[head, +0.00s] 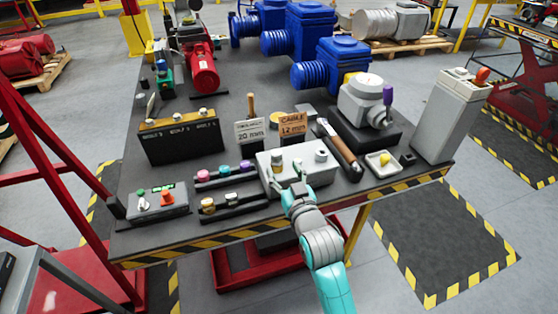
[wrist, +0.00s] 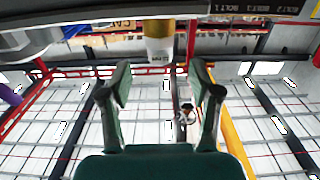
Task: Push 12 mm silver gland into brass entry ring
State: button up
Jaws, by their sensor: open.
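The grey box (head: 318,176) stands near the table's front edge. A short upright with a silver top and brass lower part is at its left side. In the upside-down wrist view, the silver gland (wrist: 160,52) with small printing meets the brass ring (wrist: 159,28); how deep it sits in the ring I cannot tell. My gripper (head: 288,182) is at the box's front. In the wrist view its green fingers (wrist: 161,72) are spread apart, with the gland's end between and just beyond the tips, and no contact shows.
Two racks with coloured pieces (head: 224,172) (head: 234,203) lie left of the box. Behind stand a 20 mm card (head: 250,131) and a 12 mm card (head: 292,124). A hammer-like tool (head: 337,147) and white tray (head: 381,165) are on the right. A switch box (head: 160,202) is front left.

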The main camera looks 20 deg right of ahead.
jog(key=shift+s, duration=2.8)
jog(key=s+f+g, duration=0.1)
jog(key=s+f, duration=0.4)
jog(key=s, duration=0.4)
jog(key=s+f, duration=0.6)
jog(key=s, duration=0.4)
jog(key=s+r+g, duration=0.1)
jog(key=s+g, duration=0.1)
jog(key=s, duration=2)
jog(key=shift+s+r, duration=0.15)
jog(key=shift+s, duration=0.2)
